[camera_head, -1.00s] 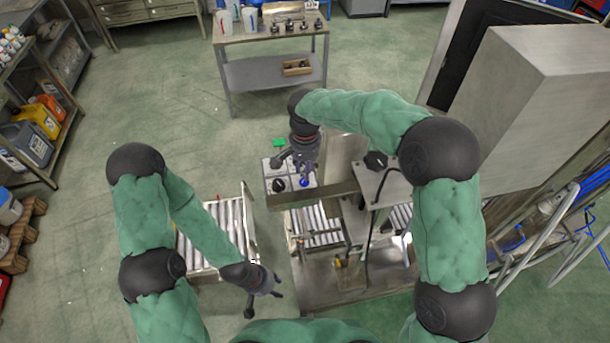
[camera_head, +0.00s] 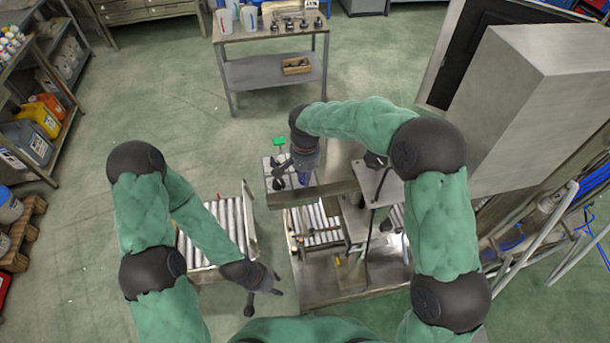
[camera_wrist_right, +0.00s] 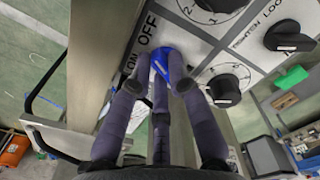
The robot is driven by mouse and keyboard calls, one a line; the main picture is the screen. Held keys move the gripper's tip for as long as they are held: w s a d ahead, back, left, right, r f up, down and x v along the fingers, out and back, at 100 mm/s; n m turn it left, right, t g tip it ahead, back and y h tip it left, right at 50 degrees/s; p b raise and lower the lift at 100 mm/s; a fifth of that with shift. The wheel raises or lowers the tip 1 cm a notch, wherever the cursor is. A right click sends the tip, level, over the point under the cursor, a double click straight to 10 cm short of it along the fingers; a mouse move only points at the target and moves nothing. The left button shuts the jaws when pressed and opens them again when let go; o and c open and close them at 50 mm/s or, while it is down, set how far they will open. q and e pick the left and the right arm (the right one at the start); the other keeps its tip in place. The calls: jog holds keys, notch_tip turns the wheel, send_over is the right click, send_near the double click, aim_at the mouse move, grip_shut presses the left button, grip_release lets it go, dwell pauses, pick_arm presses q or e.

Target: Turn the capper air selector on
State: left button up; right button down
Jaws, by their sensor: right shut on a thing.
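The blue selector knob (camera_wrist_right: 174,68) sits on a white panel (camera_wrist_right: 188,38) with printed OFF and ON labels beside it. My right gripper (camera_wrist_right: 168,84) is shut on the blue knob, with its fingers around it. The fingers cover part of the knob, and I cannot tell which label it points to. In the head view, my right gripper (camera_head: 302,172) is over the control box, with a bit of blue showing by its fingers. My left gripper (camera_head: 265,293) is open and empty, low near the roller conveyor.
Black knobs (camera_wrist_right: 225,88) (camera_wrist_right: 288,37) stand close beside the blue one on the panel. A green part (camera_head: 279,141) rises behind the box. A roller conveyor (camera_head: 249,215) lies left of it, and a large grey cabinet (camera_head: 510,110) stands right.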

jog(key=shift+n, duration=0.3)
jog(key=n, duration=0.5)
jog(key=shift+w+d, duration=0.15)
jog(key=n, duration=0.6)
jog(key=shift+w, duration=0.15)
jog(key=shift+n, duration=0.3)
jog(key=c, duration=1.4)
grip_release()
jog(key=shift+c, duration=0.2)
jog(key=shift+r, duration=0.1)
notch_tip(320, 180, up, 12)
